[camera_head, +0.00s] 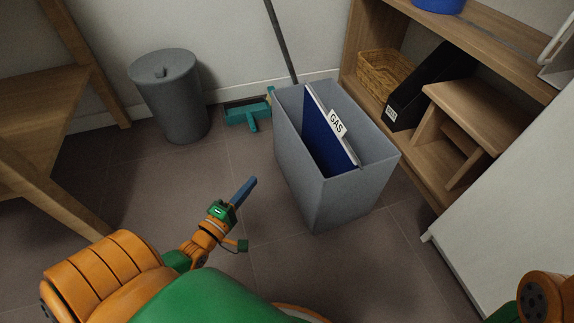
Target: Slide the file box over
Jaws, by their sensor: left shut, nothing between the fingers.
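The file box (340,191) is a grey, open-topped box standing on the floor right of centre. A blue folder (322,140) with a white label reading "GAS" (337,123) stands inside it, leaning a little. My left gripper (246,188) is shut and empty, with its blue fingers pointing toward the box. It is to the left of the box's lower part and apart from it in the picture. My right gripper is out of view; only a part of my right arm shows at the lower right corner.
A wooden shelf with a wicker basket (384,75) and a black file holder (428,88) is right of the box. A wooden table (40,100) is at left.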

